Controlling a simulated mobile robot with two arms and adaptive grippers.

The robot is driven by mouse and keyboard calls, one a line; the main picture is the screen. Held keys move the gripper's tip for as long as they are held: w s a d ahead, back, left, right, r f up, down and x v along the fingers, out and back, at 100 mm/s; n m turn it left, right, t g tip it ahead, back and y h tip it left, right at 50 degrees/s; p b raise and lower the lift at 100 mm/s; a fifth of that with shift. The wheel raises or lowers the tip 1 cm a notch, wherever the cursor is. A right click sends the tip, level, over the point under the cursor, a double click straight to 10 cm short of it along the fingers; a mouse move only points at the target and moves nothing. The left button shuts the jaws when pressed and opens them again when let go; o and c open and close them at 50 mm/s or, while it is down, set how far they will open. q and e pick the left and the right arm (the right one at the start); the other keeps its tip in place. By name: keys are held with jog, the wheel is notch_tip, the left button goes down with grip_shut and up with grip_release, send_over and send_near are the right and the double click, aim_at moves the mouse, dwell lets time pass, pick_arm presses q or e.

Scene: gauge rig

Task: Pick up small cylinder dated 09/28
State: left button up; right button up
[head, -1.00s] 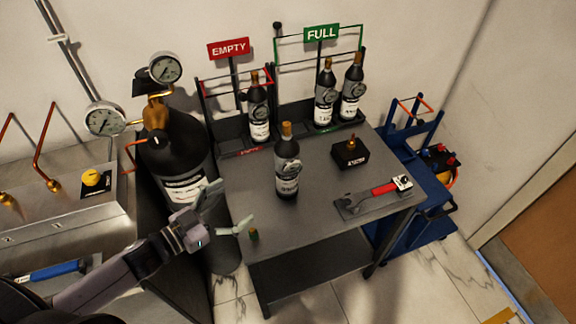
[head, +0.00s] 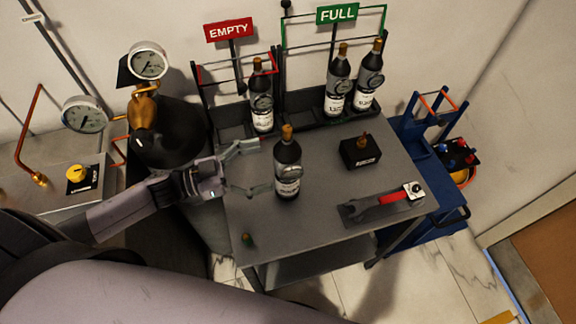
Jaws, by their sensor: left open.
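Several small dark cylinders with tan tops and white labels are in view; their dates are too small to read. One cylinder (head: 288,165) stands upright alone on the grey table (head: 320,225). Another cylinder (head: 262,100) stands in the rack under the red EMPTY sign (head: 229,30). Two more, a left one (head: 338,82) and a right one (head: 369,78), stand under the green FULL sign (head: 337,13). My left gripper (head: 258,167) is open and empty, just left of the lone cylinder, its fingers pointing toward it. My right gripper is not in view.
A large black cylinder (head: 170,140) with two gauges stands left of the table.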

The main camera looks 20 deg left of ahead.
aim_at(288, 160)
pick_arm(q)
jog(key=shift+w+d, duration=0.45)
jog(key=shift+d, duration=0.05)
jog(key=x, duration=0.1)
jog(key=p+x, duration=0.1)
jog(key=x, duration=0.1)
jog(key=p+x, duration=0.1)
jog(key=x, duration=0.1)
jog(key=shift+s+f, duration=0.15)
jog(key=shift+f, duration=0.15)
jog(key=shift+w+d+f, duration=0.1)
jog(key=shift+w+d, duration=0.1)
jog(key=shift+d, duration=0.1)
jog(key=shift+w+d+f, duration=0.1)
jog(key=shift+c, duration=1.9)
jog(key=c, duration=1.6)
jog(key=shift+c, duration=0.4)
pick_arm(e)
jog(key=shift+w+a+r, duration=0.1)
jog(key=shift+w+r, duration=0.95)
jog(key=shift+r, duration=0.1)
